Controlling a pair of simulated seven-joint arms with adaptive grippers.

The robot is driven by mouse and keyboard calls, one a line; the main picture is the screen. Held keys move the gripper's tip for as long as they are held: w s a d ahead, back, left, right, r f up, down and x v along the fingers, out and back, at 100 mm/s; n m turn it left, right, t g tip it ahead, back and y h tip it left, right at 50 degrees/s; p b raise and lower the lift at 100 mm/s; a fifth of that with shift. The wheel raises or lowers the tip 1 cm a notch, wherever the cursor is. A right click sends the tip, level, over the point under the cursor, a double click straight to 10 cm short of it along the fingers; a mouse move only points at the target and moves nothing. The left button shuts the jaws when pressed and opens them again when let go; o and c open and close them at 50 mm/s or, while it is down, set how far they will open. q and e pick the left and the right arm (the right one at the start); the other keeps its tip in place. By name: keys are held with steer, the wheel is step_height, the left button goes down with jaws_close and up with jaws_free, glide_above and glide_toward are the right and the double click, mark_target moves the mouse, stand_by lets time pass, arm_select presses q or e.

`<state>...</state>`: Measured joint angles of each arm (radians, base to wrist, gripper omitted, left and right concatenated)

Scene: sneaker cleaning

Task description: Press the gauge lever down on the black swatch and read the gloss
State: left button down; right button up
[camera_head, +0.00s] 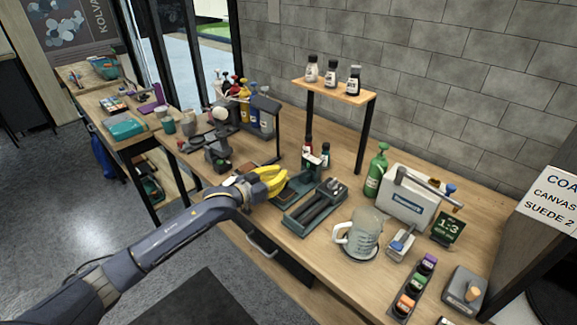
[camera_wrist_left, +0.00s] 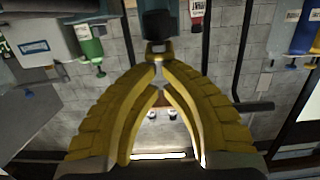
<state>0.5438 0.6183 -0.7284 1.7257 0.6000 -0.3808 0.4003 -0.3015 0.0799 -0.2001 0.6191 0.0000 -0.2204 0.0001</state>
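My left gripper (camera_head: 270,180) has yellow fingers and hovers above the bench beside a dark flat plate (camera_head: 288,190), which may be the black swatch. In the left wrist view its fingertips (camera_wrist_left: 159,72) come together, with no clear object held between them. A dark knob on a grey stem (camera_wrist_left: 157,24) shows just beyond the tips; it may be the gauge lever, but I cannot tell whether they touch. A grey upright device (camera_head: 316,160) stands behind the plate. I cannot read any gloss value. My right gripper is not in view.
A grey tray (camera_head: 299,225) with dark bars lies right of the gripper. Beyond are a glass jug (camera_head: 362,236), a green bottle (camera_head: 376,172) and a white machine (camera_head: 402,200). A raised wooden shelf (camera_head: 334,90) holds small bottles. A dark grey device (camera_head: 218,152) stands left.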

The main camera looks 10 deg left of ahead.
arm_select(q)
steer(key=shift+s+a+f, duration=0.15)
steer(key=shift+f, duration=0.4)
steer(key=shift+s+a+f, duration=0.1)
steer(key=shift+s+f, duration=0.1)
steer(key=shift+f, duration=0.4)
steer(key=shift+s+a+f, duration=0.15)
steer(key=shift+f, duration=0.5)
steer(key=shift+f+v, duration=0.15)
steer(key=shift+v, duration=2.2)
steer(key=shift+f+v, duration=0.15)
steer(key=shift+v, duration=2.25)
